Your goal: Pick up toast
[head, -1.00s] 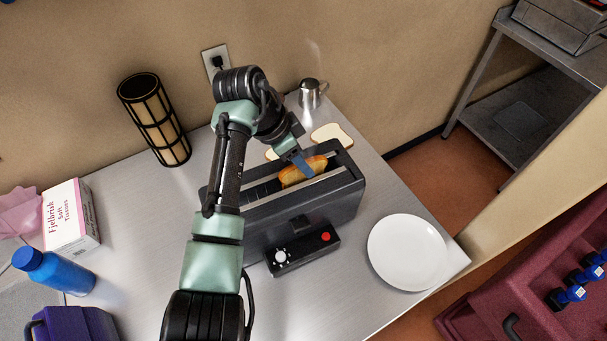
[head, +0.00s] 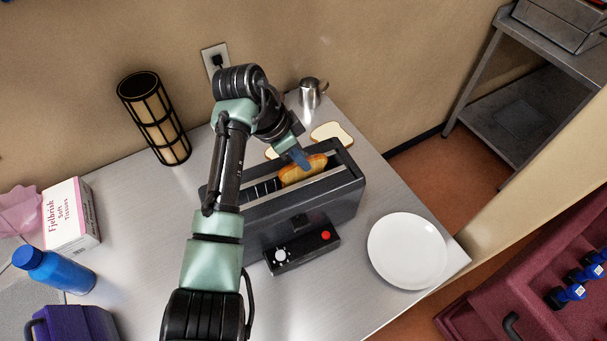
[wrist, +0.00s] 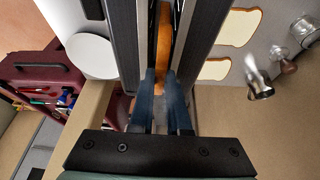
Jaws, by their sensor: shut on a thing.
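The toast (head: 303,170) is a golden-brown slice standing in the slot of the dark toaster (head: 322,205), with its top edge above the slot. My gripper (head: 302,160) is over the toaster, its blue fingers at the top of the toast. In the wrist view my gripper (wrist: 163,84) is shut on the toast (wrist: 164,45), which shows as a narrow brown strip between the toaster walls. The lower part of the toast is hidden inside the slot.
A white plate (head: 407,251) lies right of the toaster. Bread slices (head: 332,133) and a metal pitcher (head: 311,94) are behind it.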

